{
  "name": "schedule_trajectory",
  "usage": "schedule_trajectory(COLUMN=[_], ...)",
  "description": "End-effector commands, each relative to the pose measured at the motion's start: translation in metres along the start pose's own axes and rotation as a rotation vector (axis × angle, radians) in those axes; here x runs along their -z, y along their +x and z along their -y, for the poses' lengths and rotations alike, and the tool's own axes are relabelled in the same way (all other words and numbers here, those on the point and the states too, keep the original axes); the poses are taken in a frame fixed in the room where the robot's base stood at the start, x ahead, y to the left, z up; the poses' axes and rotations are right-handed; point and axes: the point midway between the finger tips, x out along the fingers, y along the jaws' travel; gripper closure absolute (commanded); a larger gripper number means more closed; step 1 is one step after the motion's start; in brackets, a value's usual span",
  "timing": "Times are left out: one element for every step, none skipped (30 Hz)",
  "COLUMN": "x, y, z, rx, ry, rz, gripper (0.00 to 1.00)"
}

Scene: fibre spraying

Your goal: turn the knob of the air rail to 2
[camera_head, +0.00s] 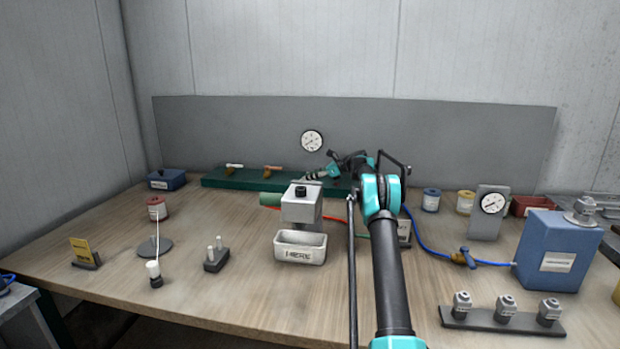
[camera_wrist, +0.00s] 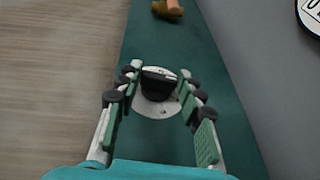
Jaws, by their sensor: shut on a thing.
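The air rail (camera_head: 225,181) is a long dark green bar at the back of the table, and it also shows in the wrist view (camera_wrist: 160,40). In the wrist view its black knob (camera_wrist: 157,86) sits on a round white dial (camera_wrist: 155,108). My gripper (camera_wrist: 158,78) has its fingers on both sides of the knob, closed on it. The dial's numbers are too small and partly covered, so the knob's setting cannot be read. In the head view my gripper (camera_head: 317,174) is over the right part of the rail and the knob is hidden.
Two small valves, one white-handled (camera_head: 235,167) and one orange-handled (camera_head: 272,169), stand on the rail left of my gripper. A pressure gauge (camera_head: 312,140) hangs on the grey back panel (camera_head: 230,130). A grey block (camera_head: 301,206) and white tray (camera_head: 300,248) stand in front.

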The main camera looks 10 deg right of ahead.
Motion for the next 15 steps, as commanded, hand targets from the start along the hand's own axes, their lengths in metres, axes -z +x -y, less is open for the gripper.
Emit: schedule_trajectory(x=[-0.0004, -0.0003, -0.0005, -0.0006, -0.0006, -0.0007, -0.0007, -0.0007, -0.0007, -0.0007, -0.0007, -0.0006, -0.0006, -0.0006, -0.0005], y=[0.0004, 0.0004, 0.0003, 0.0002, 0.0001, -0.0001, -0.0003, -0.0005, -0.0006, -0.0008, -0.0008, -0.0009, -0.001, -0.001, -0.0011], z=[0.0028, 0.0029, 0.0028, 0.0028, 0.0028, 0.0023, 0.002, 0.0018, 0.0016, 0.0015, 0.0014, 0.0012, 0.0011, 0.001, 0.001], rx=[-0.012, -0.022, -0.036, -0.044, -0.051, -0.061, -0.066, -0.071, -0.075, -0.077, -0.079, -0.081, -0.081, -0.082, -0.082], ry=[-0.008, -0.012, -0.017, -0.02, -0.024, -0.028, -0.03, -0.033, -0.035, -0.036, -0.036, -0.037, -0.037, -0.037, -0.037], rz=[0.002, 0.003, 0.003, 0.003, 0.004, 0.004, 0.004, 0.004, 0.004, 0.004, 0.004, 0.004, 0.004, 0.004, 0.004], gripper=[0.91, 0.91, 0.91, 0.91, 0.91, 0.91, 0.91, 0.91, 0.91, 0.91, 0.91, 0.91, 0.91, 0.91, 0.91])
